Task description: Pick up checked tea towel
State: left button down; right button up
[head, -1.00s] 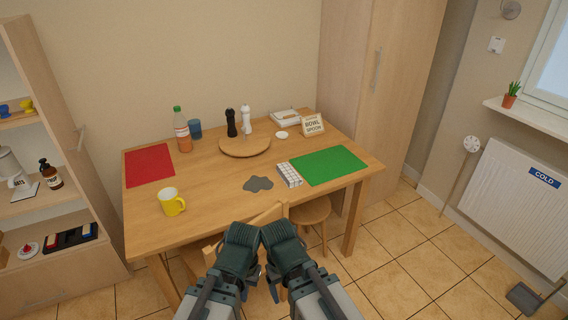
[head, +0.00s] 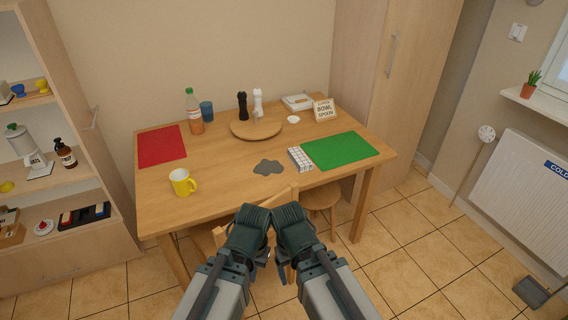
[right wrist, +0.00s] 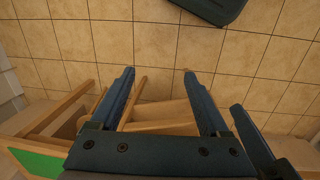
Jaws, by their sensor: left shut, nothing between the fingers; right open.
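The checked tea towel (head: 300,159) appears as a small folded white-and-grey checked bundle. It lies on the table beside the left edge of the green mat. My left gripper (head: 250,214) is shut and empty in front of the table's near edge. My right gripper (head: 289,212) is beside it, also apart from the towel. In the right wrist view the right gripper (right wrist: 159,75) is open, with nothing between its fingers and floor tiles beyond. The towel does not show in that view.
A chair (head: 270,200) and stool (head: 322,196) stand at the near edge.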

aim_at(301, 162)
jog(key=i+l+u, duration=0.1)
jog(key=i+l, duration=0.15)
jog(key=i+l+u, duration=0.15)
jog(key=l, duration=0.25)
jog(key=i+l+u, duration=0.1)
jog(key=i+l, duration=0.25)
jog(key=i+l+u, duration=0.1)
jog(key=i+l, duration=0.15)
jog(key=l, duration=0.15)
jog(key=i+l+u, duration=0.15)
jog(key=l, duration=0.25)
jog(key=i+l+u, duration=0.1)
jog(key=i+l, duration=0.15)
jog(key=l, duration=0.15)
